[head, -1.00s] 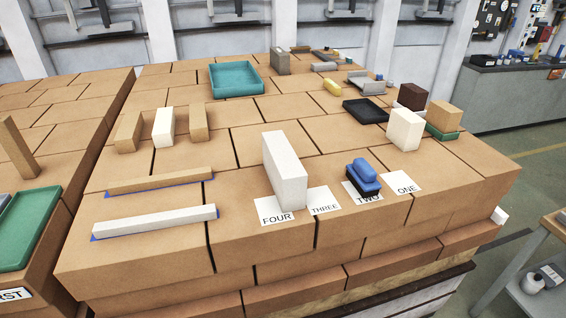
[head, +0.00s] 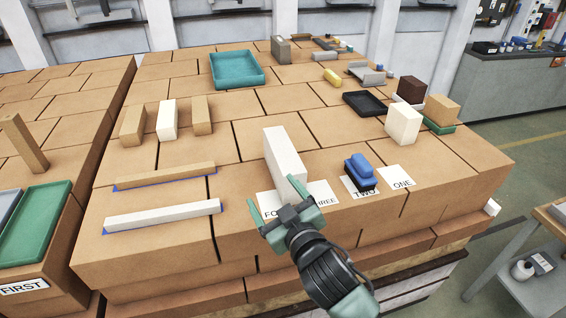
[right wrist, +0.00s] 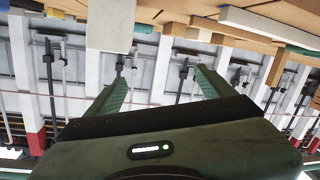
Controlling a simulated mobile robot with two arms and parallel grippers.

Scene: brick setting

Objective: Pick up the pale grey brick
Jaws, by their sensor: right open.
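The pale grey brick (head: 284,160) stands on its long narrow side at the front of the brick-topped table, by the cards marked FOUR (head: 266,206) and THREE (head: 324,197). My right gripper (head: 284,194) is at its near end, fingers spread and empty, covering its lower front part and some of the cards. In the right wrist view, a pale block end (right wrist: 110,25), apparently this brick, shows at the top, beyond and left of the open fingers. Contact cannot be told. My left gripper is not in view.
A blue-topped brush (head: 360,172) stands right of the brick, with a cream brick (head: 403,124) farther right. Long tan (head: 165,177) and white (head: 163,215) bars lie left. A teal tray (head: 237,70) and black tray (head: 365,103) are farther back. Bare table lies behind the brick.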

